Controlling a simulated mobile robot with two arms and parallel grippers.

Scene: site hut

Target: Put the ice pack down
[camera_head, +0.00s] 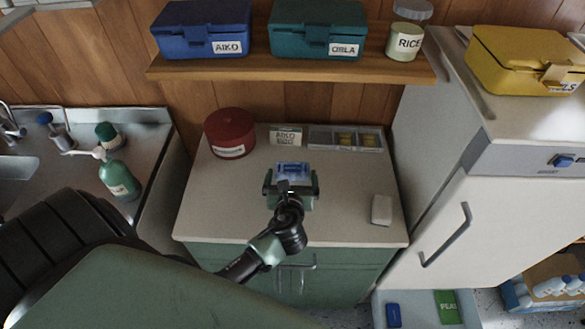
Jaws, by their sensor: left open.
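My left gripper (291,182) is over the middle of the cabinet's worktop (230,200), its arm coming in from the left. Its jaws are open. A pale blue thing, which looks like the ice pack (293,170), shows at the jaws, just beyond the wrist. The gripper hides part of it, and I cannot tell whether it rests on the worktop. My right gripper is not in view.
On the worktop are a red round tin (229,134), a card (286,136), a divided tray (322,136) and a white block (381,209). A shelf (250,68) with boxes hangs above. A fridge (500,220) stands right. The worktop's front left is clear.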

